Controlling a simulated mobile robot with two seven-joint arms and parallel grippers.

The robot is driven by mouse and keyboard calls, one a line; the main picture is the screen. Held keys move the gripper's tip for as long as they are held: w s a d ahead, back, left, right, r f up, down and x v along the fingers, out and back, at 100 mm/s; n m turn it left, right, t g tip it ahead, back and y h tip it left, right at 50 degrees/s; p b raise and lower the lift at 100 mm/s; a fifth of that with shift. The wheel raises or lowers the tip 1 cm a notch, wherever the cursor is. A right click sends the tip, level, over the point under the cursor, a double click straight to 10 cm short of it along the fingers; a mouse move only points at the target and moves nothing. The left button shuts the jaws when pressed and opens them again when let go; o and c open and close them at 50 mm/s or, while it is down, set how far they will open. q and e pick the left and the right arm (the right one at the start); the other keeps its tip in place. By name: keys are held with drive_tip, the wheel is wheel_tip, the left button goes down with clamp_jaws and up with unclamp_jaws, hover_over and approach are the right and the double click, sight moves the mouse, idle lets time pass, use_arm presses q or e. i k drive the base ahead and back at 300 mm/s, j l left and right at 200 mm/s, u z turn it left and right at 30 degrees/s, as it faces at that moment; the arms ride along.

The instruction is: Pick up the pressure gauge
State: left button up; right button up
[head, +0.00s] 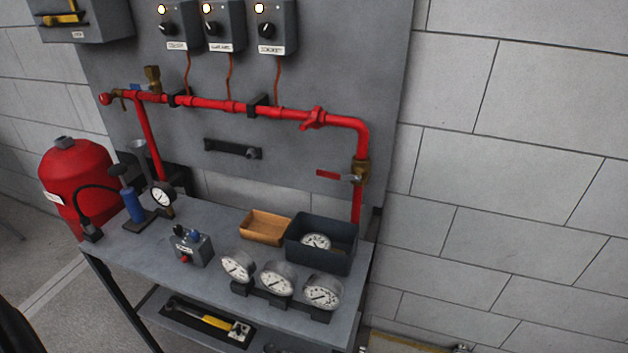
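Several round pressure gauges with white dials are in the head view. Three stand in a row on a dark rack (283,303) at the front right of the grey bench: a left one (237,267), a middle one (277,279) and a right one (322,292). Another gauge (316,241) lies in a dark bin (322,261) behind them, partly hidden by its wall. A smaller gauge (162,196) is on a brass fitting below the red pipe at the left. Which gauge is meant cannot be told. Neither gripper is in view.
A tan tray (264,227) sits beside the bin. Red pipe (230,105) crosses the back panel.

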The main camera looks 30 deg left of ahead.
sight(279, 277)
drive_tip(key=k+j+u, duration=0.1)
drive_tip(key=j+u, duration=0.15)
drive_tip(key=u, duration=0.15)
drive_tip(key=j+u, duration=0.2)
drive_tip(key=u, duration=0.25)
drive_tip(key=k+j, duration=0.05)
